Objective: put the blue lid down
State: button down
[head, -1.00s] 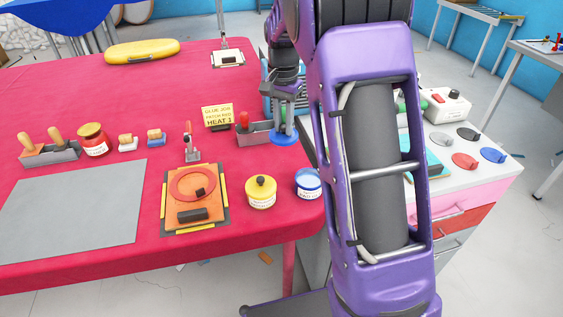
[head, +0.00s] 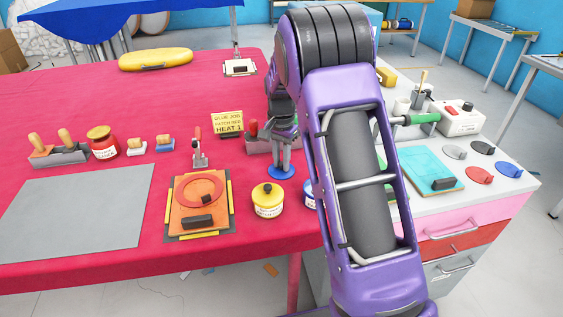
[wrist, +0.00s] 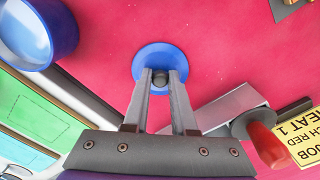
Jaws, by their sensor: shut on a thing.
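The blue lid (head: 281,173) is a flat round disc with a dark knob, at or just above the red tabletop near its right side. It also shows in the wrist view (wrist: 152,57). My gripper (head: 282,163) points down over it, shut on the knob between both fingertips (wrist: 160,80). I cannot tell whether the lid touches the cloth. The blue-rimmed pot (head: 308,188) is mostly hidden behind my arm in the head view. A blue round pot (wrist: 38,28) shows at the upper left of the wrist view.
A yellow-lidded pot (head: 268,202) stands in front of the lid. A grey holder (head: 259,146) with a red-handled tool is close behind it. The orange board (head: 198,204) lies to the left. A white-topped cabinet (head: 405,196) adjoins on the right. Red cloth left of the lid is clear.

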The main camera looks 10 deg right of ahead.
aim_at(281, 163)
jog(key=c, duration=0.7)
grip_release()
jog(key=shift+f, duration=0.1)
notch_tip(281, 163, up, 12)
jog(key=shift+r+p, duration=0.2)
jog(key=shift+p, duration=0.8)
jog(key=shift+r, duration=0.1)
